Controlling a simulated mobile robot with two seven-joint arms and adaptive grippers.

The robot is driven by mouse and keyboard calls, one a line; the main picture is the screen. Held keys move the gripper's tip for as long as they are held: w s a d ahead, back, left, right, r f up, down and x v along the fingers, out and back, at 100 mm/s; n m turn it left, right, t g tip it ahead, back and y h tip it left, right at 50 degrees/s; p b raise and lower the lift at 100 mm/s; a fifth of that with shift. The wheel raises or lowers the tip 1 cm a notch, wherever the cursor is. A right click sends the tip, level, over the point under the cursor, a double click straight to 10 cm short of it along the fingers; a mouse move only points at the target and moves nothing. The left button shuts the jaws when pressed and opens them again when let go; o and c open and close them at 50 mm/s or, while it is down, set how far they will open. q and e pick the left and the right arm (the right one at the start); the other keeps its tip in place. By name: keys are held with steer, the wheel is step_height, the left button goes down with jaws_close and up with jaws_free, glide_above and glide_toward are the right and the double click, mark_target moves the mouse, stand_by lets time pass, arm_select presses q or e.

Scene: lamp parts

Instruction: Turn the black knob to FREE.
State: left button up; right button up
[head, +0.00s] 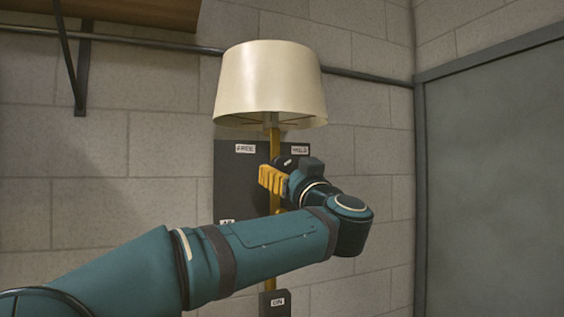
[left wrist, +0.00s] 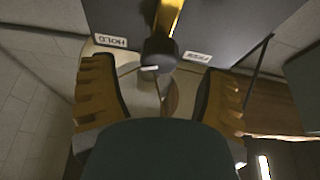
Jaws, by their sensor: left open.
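The black knob (left wrist: 159,55) shows in the left wrist view on the brass pole, with a small white mark on it. I cannot tell which label the mark points to. A HOLD label (left wrist: 110,41) and a FREE label (left wrist: 197,57) flank it. My left gripper (left wrist: 154,69) is open, with one yellow finger on each side of the knob and gaps visible. In the head view my left gripper (head: 272,179) is in front of the pole, just below the FREE label (head: 245,149) and HOLD label (head: 299,150). The knob is mostly hidden there. My right gripper is out of view.
A cream lampshade (head: 270,84) hangs close above the gripper on the brass pole (head: 275,143). A dark backboard (head: 228,178) stands behind. A box with an ON label (head: 277,301) is below my arm. A shelf (head: 130,12) is at upper left, a grey panel (head: 490,170) at right.

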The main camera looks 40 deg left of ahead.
mark_target(283, 166)
arm_select(q)
steer(key=shift+x, duration=1.85)
steer(key=c, duration=1.2)
